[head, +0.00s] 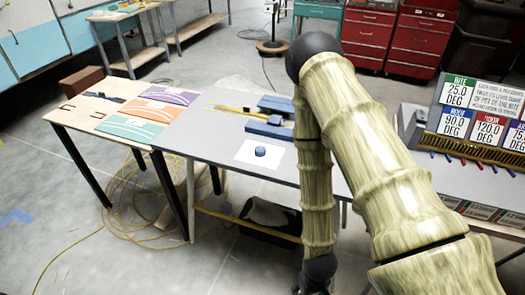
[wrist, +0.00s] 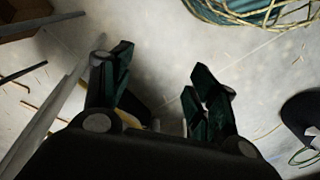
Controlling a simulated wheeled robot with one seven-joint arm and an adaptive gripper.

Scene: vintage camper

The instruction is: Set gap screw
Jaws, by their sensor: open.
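I cannot make out a gap screw for certain. A small dark blue round piece (head: 260,151) sits on a white sheet (head: 245,156) on the grey worktable (head: 190,135) in the head view. Behind it lie long blue blocks (head: 268,130) that look like a tool or fixture; any screw on them is too small to tell. My gripper (wrist: 161,68) is open and empty in the wrist view, with its two dark green fingers apart above bare concrete floor.
A wooden table (head: 78,112) with coloured sheets adjoins on the left. A rack with number signs (head: 456,122) stands at right. Yellow cable (head: 140,210) lies coiled on the floor; a coil also shows in the wrist view (wrist: 265,12). Red cabinets (head: 418,45) stand behind.

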